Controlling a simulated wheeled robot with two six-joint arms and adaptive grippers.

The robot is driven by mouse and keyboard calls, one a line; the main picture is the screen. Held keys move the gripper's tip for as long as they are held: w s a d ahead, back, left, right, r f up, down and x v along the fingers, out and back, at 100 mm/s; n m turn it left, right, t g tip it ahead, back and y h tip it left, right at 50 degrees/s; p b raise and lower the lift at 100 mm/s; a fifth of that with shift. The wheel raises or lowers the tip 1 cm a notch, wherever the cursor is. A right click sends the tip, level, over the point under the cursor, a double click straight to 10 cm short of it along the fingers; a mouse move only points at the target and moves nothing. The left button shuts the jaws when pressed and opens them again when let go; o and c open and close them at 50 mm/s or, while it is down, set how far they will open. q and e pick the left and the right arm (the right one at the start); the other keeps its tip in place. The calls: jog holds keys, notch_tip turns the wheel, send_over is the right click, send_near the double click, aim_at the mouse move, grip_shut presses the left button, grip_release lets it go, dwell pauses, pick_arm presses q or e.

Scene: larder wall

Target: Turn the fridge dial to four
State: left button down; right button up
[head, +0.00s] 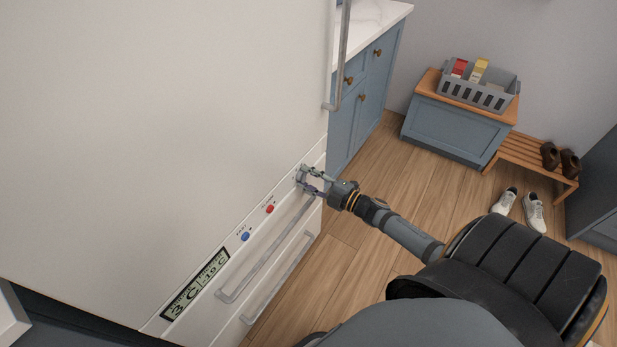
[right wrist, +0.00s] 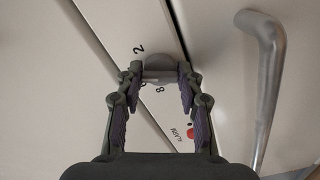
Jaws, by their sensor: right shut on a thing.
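The fridge dial (right wrist: 159,62) is a small grey round knob on the white strip below the fridge door. In the right wrist view a 2 and what looks like an 8 show beside it; other marks are hidden, and I cannot tell which number it points to. My right gripper (right wrist: 158,76) is shut on the dial, one fingertip on each side. In the head view the right gripper (head: 311,179) is at the right end of the strip, and the dial (head: 301,174) is partly hidden by its fingers. My left gripper is not in view.
A red button (head: 270,209), a blue button (head: 245,236) and a display (head: 195,284) sit further left on the strip. A drawer handle (head: 262,254) runs just below. A long door handle (head: 340,60) is above right.

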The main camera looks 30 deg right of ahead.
jog(key=shift+f, duration=0.1)
dwell(0.5)
jog(key=o, duration=1.2)
jog(key=shift+s, duration=0.1)
jog(key=v, duration=1.2)
